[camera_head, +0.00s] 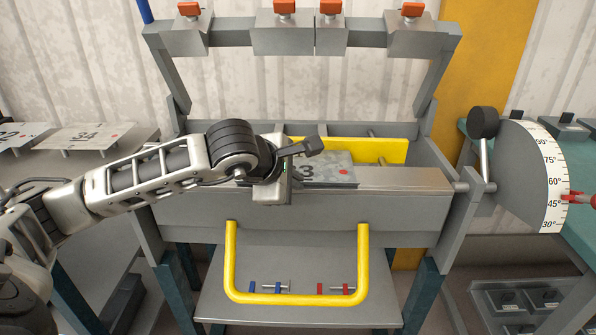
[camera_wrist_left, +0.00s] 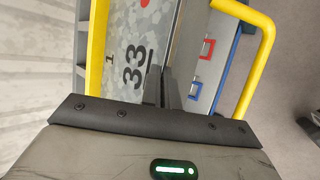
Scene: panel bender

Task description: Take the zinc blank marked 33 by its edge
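The zinc blank marked 33 (camera_head: 338,171) is a grey mottled plate with a red dot, lying at the top of the panel bender's front beam. My left gripper (camera_head: 293,173) is at its left end and hides part of the number. In the left wrist view the black 33 on the blank (camera_wrist_left: 120,40) shows clearly. The two dark fingers of my left gripper (camera_wrist_left: 164,88) are close together at the blank's edge, one over its face and one just beyond the edge. They look shut on it; the contact itself is mostly hidden. My right gripper is not in view.
The bender's upper beam with orange-topped clamps (camera_head: 285,8) stands raised. A yellow bar (camera_head: 385,150) is behind the blank and a yellow handle (camera_head: 295,299) hangs in front. A blank marked 34 (camera_head: 88,136) lies on the left table. An angle dial (camera_head: 545,165) stands at right.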

